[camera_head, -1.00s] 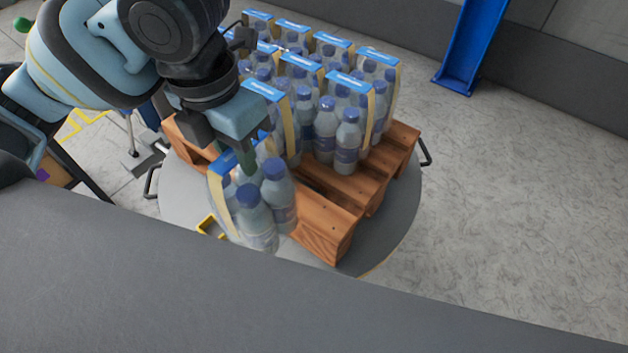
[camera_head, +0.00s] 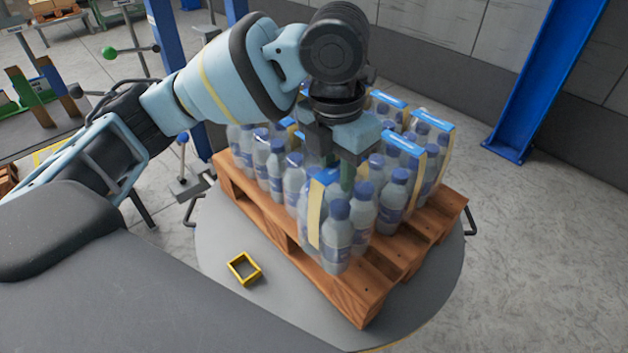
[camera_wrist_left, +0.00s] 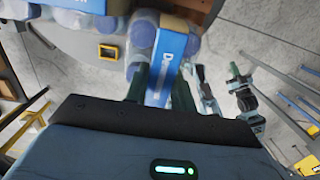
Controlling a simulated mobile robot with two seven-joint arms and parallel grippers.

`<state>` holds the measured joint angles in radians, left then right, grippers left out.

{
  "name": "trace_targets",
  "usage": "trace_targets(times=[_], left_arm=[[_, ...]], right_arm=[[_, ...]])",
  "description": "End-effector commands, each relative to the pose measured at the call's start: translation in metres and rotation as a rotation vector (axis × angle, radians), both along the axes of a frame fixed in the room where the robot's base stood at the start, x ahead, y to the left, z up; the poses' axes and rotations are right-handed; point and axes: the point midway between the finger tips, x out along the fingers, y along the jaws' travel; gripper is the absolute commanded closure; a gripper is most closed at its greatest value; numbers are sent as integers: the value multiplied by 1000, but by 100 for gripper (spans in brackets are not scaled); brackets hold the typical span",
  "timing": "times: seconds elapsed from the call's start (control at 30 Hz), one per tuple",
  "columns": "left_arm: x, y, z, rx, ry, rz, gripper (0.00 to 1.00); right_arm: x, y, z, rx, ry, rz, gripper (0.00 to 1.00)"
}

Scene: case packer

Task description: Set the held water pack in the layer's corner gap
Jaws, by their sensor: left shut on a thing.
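The held water pack (camera_head: 338,232), clear bottles with blue caps and a blue-and-yellow carrier strip, is in my left gripper (camera_head: 345,172). My left gripper is shut on its strip from above. In the left wrist view, the blue strip (camera_wrist_left: 170,48) sits between the two fingers (camera_wrist_left: 158,85). The pack is over the near part of the wooden pallet (camera_head: 350,295), close beside the layer of packs (camera_head: 275,170). I cannot tell whether its base touches the boards. My gripper and arm hide part of the layer. My right gripper is not in view.
The pallet stands on a round grey turntable (camera_head: 225,235) with side handles. A small yellow frame (camera_head: 243,268) lies on it. Bare pallet boards (camera_head: 435,215) show on the right. A blue post (camera_head: 545,80) stands at the back right. Floor to the right is clear.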

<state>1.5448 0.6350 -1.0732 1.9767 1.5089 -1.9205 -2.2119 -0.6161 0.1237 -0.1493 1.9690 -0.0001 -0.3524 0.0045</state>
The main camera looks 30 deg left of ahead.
Motion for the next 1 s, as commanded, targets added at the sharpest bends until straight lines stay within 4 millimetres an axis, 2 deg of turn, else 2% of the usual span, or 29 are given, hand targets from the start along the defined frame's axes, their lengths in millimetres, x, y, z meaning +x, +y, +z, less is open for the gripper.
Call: trace_targets(times=[0.1, 0.3, 0.8, 1.0], left_arm=[[20, -8, 1, -4, -4, 2, 100], [39, -14, -1, -4, -5, 1, 100], [51, -19, -2, -2, -6, 2, 100], [51, -18, -19, -2, -8, 0, 100]], right_arm=[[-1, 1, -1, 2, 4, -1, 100], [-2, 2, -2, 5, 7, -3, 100], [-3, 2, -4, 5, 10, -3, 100], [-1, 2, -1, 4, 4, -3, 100]])
